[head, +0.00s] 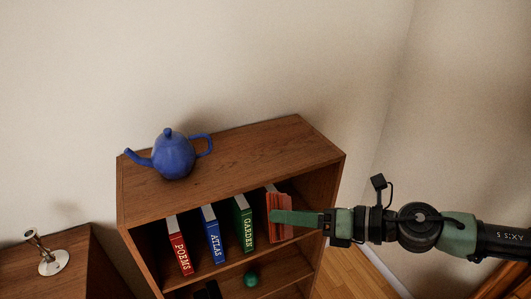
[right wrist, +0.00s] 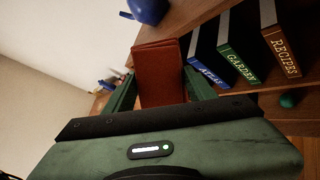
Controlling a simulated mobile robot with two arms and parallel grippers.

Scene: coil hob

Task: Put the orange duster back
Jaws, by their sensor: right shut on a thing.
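The orange duster (right wrist: 158,75) is a flat, upright, reddish-orange block with no lettering visible. My right gripper (right wrist: 155,95) is shut on it, one green finger on either side. In the head view, my right gripper (head: 285,217) reaches in from the right, in front of the right end of the bookcase's upper compartment. The duster (head: 286,203) there overlaps an orange book behind it, and the two are hard to separate. In the wrist view that book, RECIPES (right wrist: 282,52), stands clear at the right. My left gripper is not in view.
The brown bookcase (head: 240,150) has a blue teapot (head: 173,155) on top. POEMS (head: 179,250), ATLAS (head: 213,238) and GARDEN (head: 243,224) lean inside, with gaps between. A green ball (head: 251,279) sits on the lower shelf. A metal candlestick (head: 52,261) stands on lower furniture at left.

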